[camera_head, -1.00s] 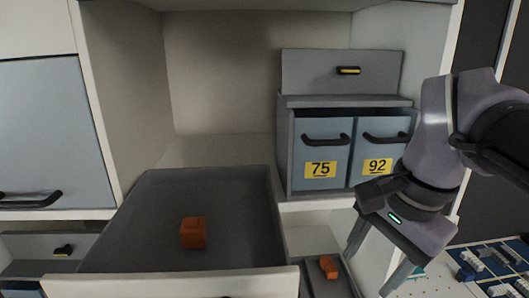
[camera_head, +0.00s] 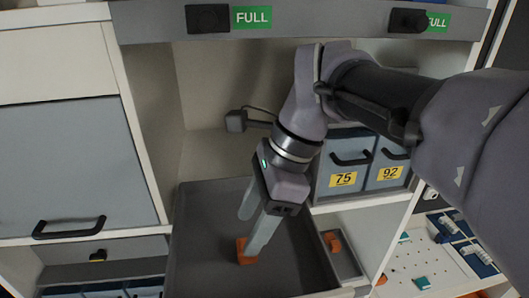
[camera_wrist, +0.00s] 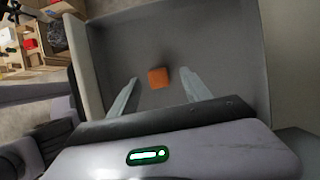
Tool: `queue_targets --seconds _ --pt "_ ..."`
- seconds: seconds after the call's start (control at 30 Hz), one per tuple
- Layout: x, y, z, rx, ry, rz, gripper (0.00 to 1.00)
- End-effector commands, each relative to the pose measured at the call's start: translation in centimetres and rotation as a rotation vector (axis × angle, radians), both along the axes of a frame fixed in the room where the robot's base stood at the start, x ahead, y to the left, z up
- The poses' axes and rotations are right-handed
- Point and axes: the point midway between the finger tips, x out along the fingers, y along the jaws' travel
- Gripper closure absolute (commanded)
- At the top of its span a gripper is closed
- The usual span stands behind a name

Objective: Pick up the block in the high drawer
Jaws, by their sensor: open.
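An orange block (camera_head: 246,250) lies on the floor of the open grey high drawer (camera_head: 200,272). In the head view one finger of my gripper (camera_head: 252,228) partly covers the block. My gripper is open and empty, pointing down over the drawer. In the wrist view the block (camera_wrist: 158,78) shows between and just beyond the two fingertips of my gripper (camera_wrist: 160,80). The gap between the fingers and the block cannot be judged exactly. The drawer (camera_wrist: 225,50) surrounds the block with bare floor.
A second orange block (camera_head: 332,243) lies in a lower, smaller drawer to the right. Blue bins marked 75 (camera_head: 343,180) and 92 (camera_head: 389,174) stand on the shelf right of the arm. A closed blue-grey cabinet door (camera_head: 75,150) is at the left.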

Motion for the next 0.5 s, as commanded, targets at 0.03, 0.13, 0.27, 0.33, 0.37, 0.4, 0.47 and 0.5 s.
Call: queue_targets --seconds 0.03,0.13,0.27,0.33,0.37,0.4,0.47,0.5 --pt "-0.2 0.2 -0.7 -0.001 0.003 0.001 0.44" --pt "-0.6 0.8 -2.6 -0.001 0.003 0.002 0.44" --pt "-0.8 1.5 -4.5 0.000 0.001 0.002 0.44" --pt "-0.8 1.6 -4.8 0.000 0.001 0.001 0.44" --pt "-0.8 1.6 -4.8 0.000 0.000 0.001 0.44" --pt "-0.7 1.6 -4.8 0.000 0.000 0.001 0.44" --pt "-0.7 1.6 -4.8 0.000 0.000 0.001 0.44" --pt "-0.7 1.6 -4.8 0.000 0.000 0.001 0.44"
